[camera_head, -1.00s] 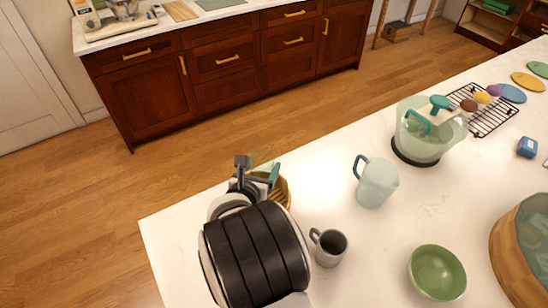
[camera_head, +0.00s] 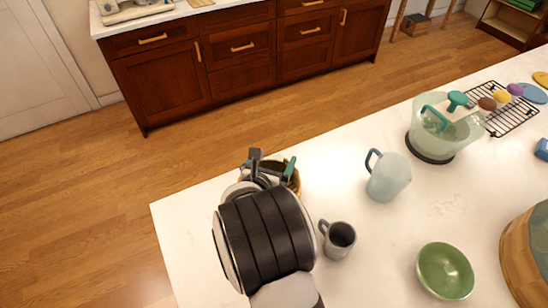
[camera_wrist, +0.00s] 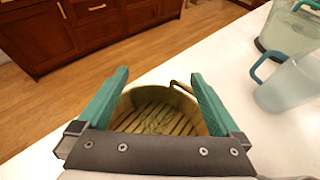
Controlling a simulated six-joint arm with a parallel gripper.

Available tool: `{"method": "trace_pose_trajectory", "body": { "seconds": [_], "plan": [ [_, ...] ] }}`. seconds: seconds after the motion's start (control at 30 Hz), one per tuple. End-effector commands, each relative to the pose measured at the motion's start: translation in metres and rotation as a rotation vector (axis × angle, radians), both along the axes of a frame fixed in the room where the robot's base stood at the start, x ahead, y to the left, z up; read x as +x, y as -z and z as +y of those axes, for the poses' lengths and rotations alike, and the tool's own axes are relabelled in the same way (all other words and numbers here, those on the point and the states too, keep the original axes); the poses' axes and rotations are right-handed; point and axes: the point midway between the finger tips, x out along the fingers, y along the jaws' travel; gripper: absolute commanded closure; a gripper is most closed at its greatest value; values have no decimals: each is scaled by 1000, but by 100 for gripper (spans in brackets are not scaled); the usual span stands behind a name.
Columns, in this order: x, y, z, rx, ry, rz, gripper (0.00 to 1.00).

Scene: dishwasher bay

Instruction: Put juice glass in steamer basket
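The steamer basket (camera_head: 296,182) is a round tan basket near the far left corner of the counter, mostly hidden behind my arm in the head view. The wrist view shows its slatted inside (camera_wrist: 185,119) below and between my fingers. A see-through, pale green patterned shape, which looks like the juice glass (camera_wrist: 157,117), lies over the slats; its outline is hard to make out. My gripper (camera_wrist: 158,88) is open over the basket, its teal fingers wide apart on either side. It also shows in the head view (camera_head: 273,165). Nothing is visibly gripped.
A grey mug (camera_head: 339,241) and a frosted pitcher (camera_head: 389,178) stand to the right of my arm. Beyond are a green bowl (camera_head: 445,271), a pale green blender-like bowl (camera_head: 440,130), a wire rack (camera_head: 511,117) and a wooden tub (camera_head: 518,262). The counter between them is clear.

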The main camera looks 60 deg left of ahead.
Motion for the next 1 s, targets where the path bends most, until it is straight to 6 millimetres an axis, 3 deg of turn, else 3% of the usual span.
{"method": "trace_pose_trajectory", "body": {
  "seconds": [0.23, 0.63, 1.0],
  "plan": [
    [-1, -15, -1, 2, -1, 0, 0],
    [-70, -53, -67, 2, -4, 0, 0],
    [-79, -58, -78, 0, 0, 0, 0]
  ]
}}
